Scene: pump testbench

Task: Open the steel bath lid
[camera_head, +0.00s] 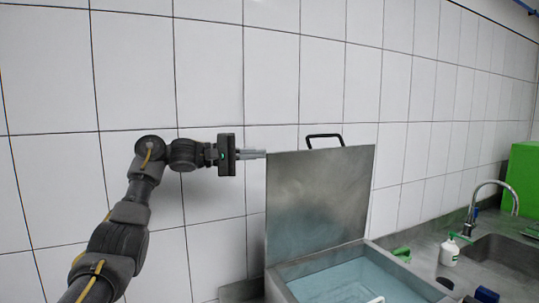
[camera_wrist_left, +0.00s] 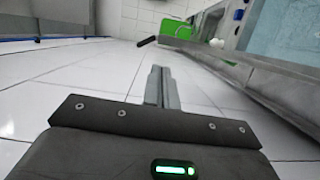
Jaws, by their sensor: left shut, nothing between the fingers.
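The steel bath lid (camera_head: 320,200) stands raised, close to upright, at the back of the steel bath (camera_head: 286,278) in the head view. Its black handle (camera_head: 325,136) shows at the lid's top edge. The bath holds bluish water (camera_head: 350,282). My left gripper (camera_head: 262,154) is shut and empty, with its fingertips at the lid's upper left edge; I cannot tell whether they touch it. My right gripper is not in view.
A white bottle with a green top (camera_head: 450,252), a sink (camera_head: 500,252) and its curved tap (camera_head: 488,187) are to the right of the bath. A green box (camera_head: 522,180) stands further right. The tiled wall (camera_head: 215,80) is behind the lid and arm.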

